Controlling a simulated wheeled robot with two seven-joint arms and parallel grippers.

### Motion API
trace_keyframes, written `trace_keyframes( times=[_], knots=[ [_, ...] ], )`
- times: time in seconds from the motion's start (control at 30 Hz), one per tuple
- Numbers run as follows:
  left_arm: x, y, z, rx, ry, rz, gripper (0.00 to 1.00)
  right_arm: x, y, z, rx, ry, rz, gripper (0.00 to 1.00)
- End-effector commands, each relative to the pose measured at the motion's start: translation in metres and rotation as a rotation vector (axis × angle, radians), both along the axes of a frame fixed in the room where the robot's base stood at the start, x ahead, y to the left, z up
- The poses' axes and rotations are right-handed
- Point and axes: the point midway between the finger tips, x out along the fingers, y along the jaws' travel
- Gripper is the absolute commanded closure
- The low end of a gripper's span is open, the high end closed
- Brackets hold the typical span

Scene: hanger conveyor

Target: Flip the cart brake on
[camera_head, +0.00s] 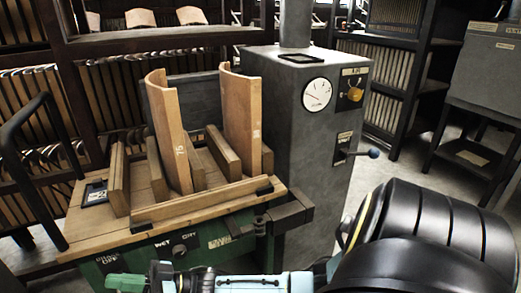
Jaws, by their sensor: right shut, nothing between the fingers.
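The cart (75,226) has a wooden top and a green front, at the left. Its front bears a partly readable label (112,259) ending in "OFF" at the lower left. A small green handle-like piece (122,282), apparently the brake lever, sticks out below that label at the bottom edge. My right gripper (160,275) reaches in from the right along the bottom edge, its tip just right of the green piece. It is shut and empty; I cannot tell whether it touches the piece. My left gripper is out of view.
Two curved wooden boards (168,130) stand in the cart's slotted rack. A grey machine column (290,160) with a gauge (317,94) and a ball-ended lever (373,153) stands just right of it. A dark handle (20,150) rises at the far left. Shelves fill the back.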

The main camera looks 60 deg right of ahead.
Motion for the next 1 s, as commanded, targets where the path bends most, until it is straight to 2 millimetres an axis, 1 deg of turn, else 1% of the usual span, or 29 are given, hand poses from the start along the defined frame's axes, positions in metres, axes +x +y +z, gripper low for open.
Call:
trace_keyframes(
  times=[0.03, 0.07, 0.1, 0.53, 0.57, 0.6, 0.67, 0.83, 1.0],
  knots=[
    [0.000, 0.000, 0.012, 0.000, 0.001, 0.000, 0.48, 0.001, -0.003, 0.017, -0.001, -0.002, 0.001, 1.00],
    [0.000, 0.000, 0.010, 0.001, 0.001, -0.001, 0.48, -0.004, -0.008, 0.007, -0.003, 0.005, -0.001, 1.00],
    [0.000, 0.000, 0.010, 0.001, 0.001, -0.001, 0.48, -0.009, -0.014, 0.000, -0.004, 0.005, -0.002, 1.00],
    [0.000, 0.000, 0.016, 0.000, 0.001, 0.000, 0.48, -0.061, -0.070, -0.044, -0.004, 0.002, -0.002, 1.00],
    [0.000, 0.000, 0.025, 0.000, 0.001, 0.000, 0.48, -0.057, -0.069, -0.042, -0.016, 0.023, -0.029, 1.00],
    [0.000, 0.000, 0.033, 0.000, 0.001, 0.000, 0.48, -0.055, -0.069, -0.044, -0.037, 0.047, -0.061, 1.00],
    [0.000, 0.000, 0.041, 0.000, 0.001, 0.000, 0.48, -0.052, -0.071, -0.049, -0.068, 0.082, -0.105, 1.00],
    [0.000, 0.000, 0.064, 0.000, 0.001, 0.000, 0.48, -0.048, -0.077, -0.069, -0.158, 0.188, -0.217, 1.00],
    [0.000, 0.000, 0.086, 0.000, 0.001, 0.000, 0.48, -0.050, -0.084, -0.090, -0.254, 0.300, -0.315, 1.00]
  ],
)
